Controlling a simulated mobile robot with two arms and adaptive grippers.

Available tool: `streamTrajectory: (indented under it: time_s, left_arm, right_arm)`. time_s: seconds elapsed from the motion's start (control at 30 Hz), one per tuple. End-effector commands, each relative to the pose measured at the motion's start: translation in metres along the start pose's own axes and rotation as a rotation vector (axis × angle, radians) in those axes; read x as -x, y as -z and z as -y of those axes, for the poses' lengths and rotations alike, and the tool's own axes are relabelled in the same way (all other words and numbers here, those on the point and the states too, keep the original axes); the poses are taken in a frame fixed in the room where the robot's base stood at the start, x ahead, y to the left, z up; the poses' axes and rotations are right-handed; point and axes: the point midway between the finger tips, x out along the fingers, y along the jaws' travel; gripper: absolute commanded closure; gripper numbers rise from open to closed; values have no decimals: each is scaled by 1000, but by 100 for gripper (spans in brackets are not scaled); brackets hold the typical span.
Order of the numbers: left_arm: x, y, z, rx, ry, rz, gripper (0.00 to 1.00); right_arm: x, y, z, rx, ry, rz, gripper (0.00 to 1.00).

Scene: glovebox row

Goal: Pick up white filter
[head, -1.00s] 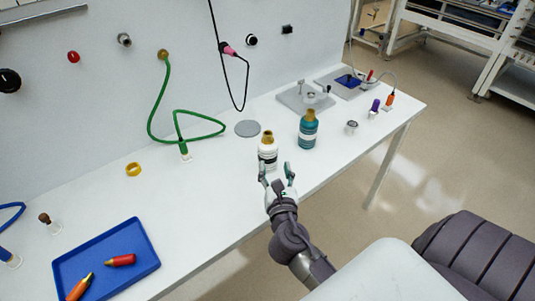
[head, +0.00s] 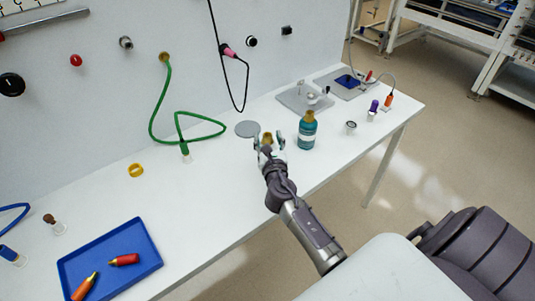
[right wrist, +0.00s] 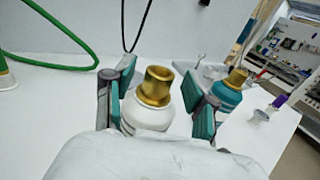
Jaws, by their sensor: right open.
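The white filter is a white bottle with a gold cap (head: 267,137). In the head view my right gripper (head: 269,145) hides most of its body. In the right wrist view the white filter (right wrist: 151,115) stands upright between the two teal-padded fingers, its lower part hidden. The right gripper is open, with one finger on each side of the filter. I cannot tell whether either pad touches it. My left gripper is not in view.
A teal bottle with a gold cap (head: 307,131) stands close to the right of the gripper. A grey disc (head: 247,129) lies behind it. A green hose (head: 157,110) hangs at the left. The blue tray (head: 147,232) is at front left.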

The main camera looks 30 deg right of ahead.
Motion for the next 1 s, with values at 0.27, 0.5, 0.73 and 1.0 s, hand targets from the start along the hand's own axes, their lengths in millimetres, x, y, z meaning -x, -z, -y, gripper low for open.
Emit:
streamTrajectory:
  time_s: [0.27, 0.5, 0.73, 1.0]
  left_arm:
    - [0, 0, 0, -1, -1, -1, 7]
    - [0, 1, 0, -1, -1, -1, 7]
    - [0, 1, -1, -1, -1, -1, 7]
    - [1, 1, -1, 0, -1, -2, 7]
  right_arm:
    - [-12, 0, 0, 0, 0, 0, 44]
    - [-12, 0, 0, 0, 0, 0, 69]
    - [-12, 0, 0, 0, 0, 0, 100]
    - [-12, -1, 0, 0, 0, 2, 100]
